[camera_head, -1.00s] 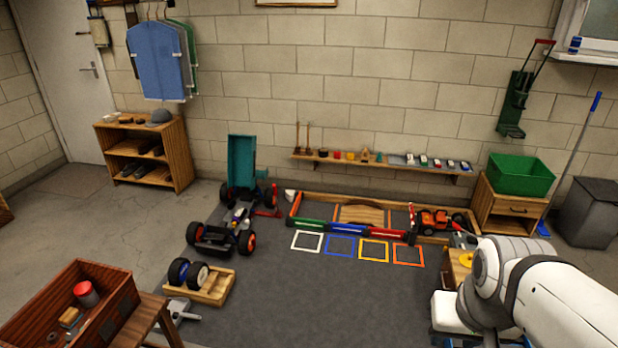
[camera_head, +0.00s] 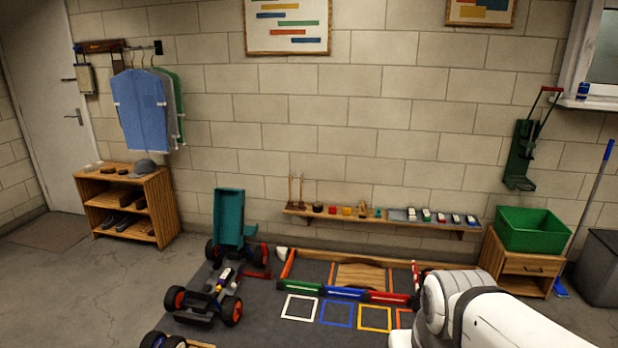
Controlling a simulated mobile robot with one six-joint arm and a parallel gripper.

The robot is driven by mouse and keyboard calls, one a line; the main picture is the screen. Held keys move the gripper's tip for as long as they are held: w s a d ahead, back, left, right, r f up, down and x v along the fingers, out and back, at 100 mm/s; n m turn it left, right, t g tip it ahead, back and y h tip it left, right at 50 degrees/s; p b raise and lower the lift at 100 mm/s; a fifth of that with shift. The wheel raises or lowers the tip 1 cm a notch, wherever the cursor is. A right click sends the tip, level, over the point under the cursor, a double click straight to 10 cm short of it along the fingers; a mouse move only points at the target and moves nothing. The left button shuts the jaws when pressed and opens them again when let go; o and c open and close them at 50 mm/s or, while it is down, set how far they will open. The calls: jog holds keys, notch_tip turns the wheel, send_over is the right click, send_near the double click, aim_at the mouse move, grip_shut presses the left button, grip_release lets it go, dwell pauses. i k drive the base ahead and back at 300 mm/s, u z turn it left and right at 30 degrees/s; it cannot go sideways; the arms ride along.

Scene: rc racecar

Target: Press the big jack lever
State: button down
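I cannot tell for sure which thing is the big jack. A dark green device with a long lever and a red handle (camera_head: 521,150) is fixed to the back wall at right, its lever slanting up. A small red piece (camera_head: 258,252) stands on the mat beside the racecar (camera_head: 205,300), too small to make out. The racecar has orange-rimmed wheels and a raised teal body (camera_head: 229,217). My gripper is out of view; only a white link of my arm shows at the bottom right, far below the wall device.
A low wooden track box with coloured edges (camera_head: 345,292) lies on the dark mat. A green bin (camera_head: 538,229) stands on a wooden cabinet (camera_head: 526,266) below the wall device. A shelf of small cars and tools (camera_head: 380,218) hangs on the wall.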

aim_at(264, 245)
jog(key=u, duration=0.45)
jog(key=i, duration=3.35)
jog(key=z, duration=0.25)
jog(key=i, duration=0.5)
jog(key=z, duration=0.35)
